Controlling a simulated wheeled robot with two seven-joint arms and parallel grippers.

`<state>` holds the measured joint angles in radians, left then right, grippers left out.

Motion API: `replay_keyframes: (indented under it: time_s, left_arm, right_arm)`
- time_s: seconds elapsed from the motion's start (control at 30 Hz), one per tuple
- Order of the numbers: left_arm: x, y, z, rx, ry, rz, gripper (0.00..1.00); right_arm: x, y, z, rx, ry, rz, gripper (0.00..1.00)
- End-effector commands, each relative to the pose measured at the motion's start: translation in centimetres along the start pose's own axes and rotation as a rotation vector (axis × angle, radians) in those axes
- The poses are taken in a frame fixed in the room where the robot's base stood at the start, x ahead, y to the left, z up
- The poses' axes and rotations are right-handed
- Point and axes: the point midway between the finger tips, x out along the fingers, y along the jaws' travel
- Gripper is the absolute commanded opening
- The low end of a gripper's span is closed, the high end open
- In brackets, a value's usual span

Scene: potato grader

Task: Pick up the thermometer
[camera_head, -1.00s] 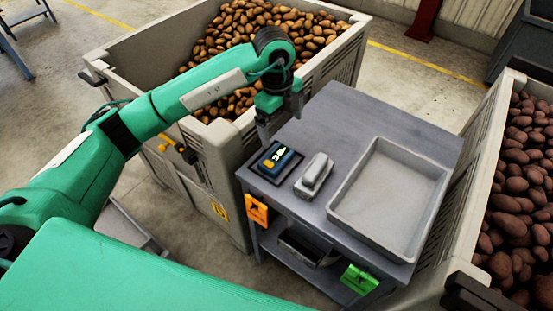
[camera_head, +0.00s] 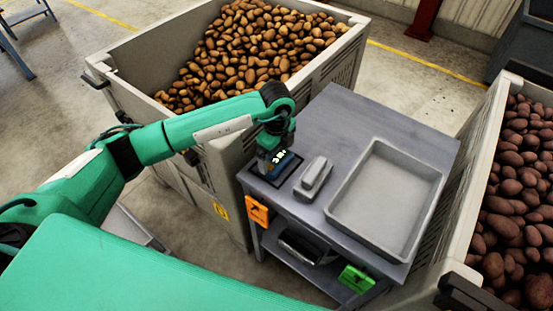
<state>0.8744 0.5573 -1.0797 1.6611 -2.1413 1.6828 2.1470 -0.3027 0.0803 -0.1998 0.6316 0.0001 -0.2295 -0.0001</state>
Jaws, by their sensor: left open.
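The thermometer (camera_head: 283,166), a dark blue device with a lit display, lies on a dark mat at the left corner of the grey table (camera_head: 345,120). My left gripper (camera_head: 268,165) points down right over it, and its jaws hide part of the thermometer. The jaws are open. I cannot tell whether the fingers touch the thermometer. My right gripper is not in view.
A light grey device (camera_head: 314,176) lies close to the right of the thermometer. A shallow grey tray (camera_head: 345,218) fills the table's right side. Potato bins stand behind left (camera_head: 120,55) and at right (camera_head: 482,150). The table's back is clear.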

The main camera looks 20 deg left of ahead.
Motion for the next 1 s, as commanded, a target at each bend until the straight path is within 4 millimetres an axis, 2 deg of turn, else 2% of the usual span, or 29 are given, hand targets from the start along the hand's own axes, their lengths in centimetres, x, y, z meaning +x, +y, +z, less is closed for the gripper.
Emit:
replay_keyframes:
  time_s: [0.13,0.37,0.4,0.53,0.57,0.83,1.0]
  left_arm:
    - [1.5,0.0,0.0,0.0,0.0,0.001,1.0]
    - [1.8,0.0,0.0,0.001,0.0,-0.001,1.0]
    - [1.8,0.0,0.0,0.001,0.0,-0.001,0.98]
    - [1.8,0.0,0.0,0.001,0.0,0.0,0.72]
    - [1.8,0.0,0.1,0.001,0.0,0.0,0.69]
    - [1.6,0.0,0.1,0.0,0.0,-0.001,0.69]
    - [0.6,-0.1,0.0,0.0,0.001,-0.003,0.69]
  right_arm:
    - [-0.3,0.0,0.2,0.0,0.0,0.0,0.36]
    - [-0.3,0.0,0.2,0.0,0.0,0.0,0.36]
    - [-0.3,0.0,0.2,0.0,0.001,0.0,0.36]
    - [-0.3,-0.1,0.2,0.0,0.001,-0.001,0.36]
    - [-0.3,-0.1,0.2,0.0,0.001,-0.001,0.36]
    - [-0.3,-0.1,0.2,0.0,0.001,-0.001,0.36]
    - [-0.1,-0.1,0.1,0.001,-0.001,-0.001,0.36]
